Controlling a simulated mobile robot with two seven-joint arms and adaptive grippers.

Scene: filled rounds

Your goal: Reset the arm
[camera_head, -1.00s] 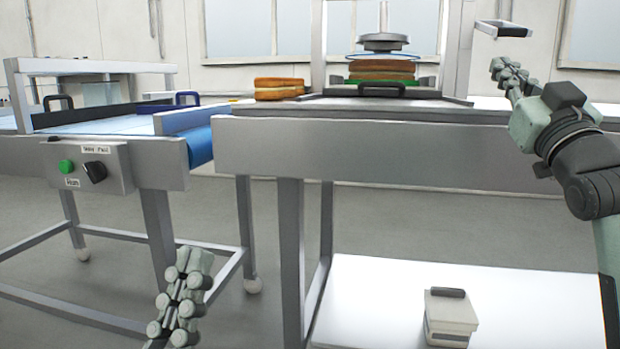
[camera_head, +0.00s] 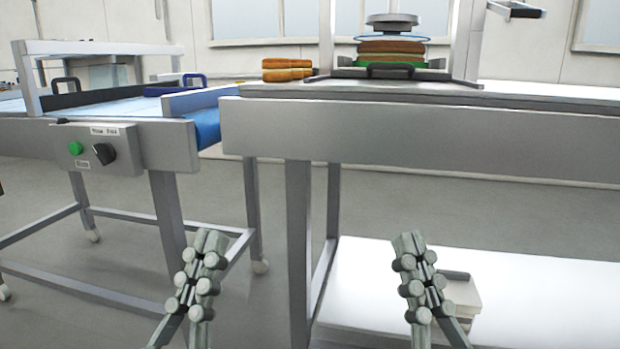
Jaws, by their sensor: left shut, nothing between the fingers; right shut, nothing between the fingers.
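My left gripper (camera_head: 212,240) is shut and empty, low in the view, in front of the legs of the conveyor and the table. My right gripper (camera_head: 408,243) is shut and empty, at about the same height further right, in front of the lower white shelf. Both point up and touch nothing that I can see. Both are below the level of the table top.
A steel table (camera_head: 420,134) spans the right, with a press (camera_head: 391,22) holding stacked brown rounds (camera_head: 390,47) over a green layer. More rounds (camera_head: 287,64) lie beside it. A conveyor (camera_head: 150,145) stands left. A pale box (camera_head: 462,292) sits on the lower shelf (camera_head: 540,290).

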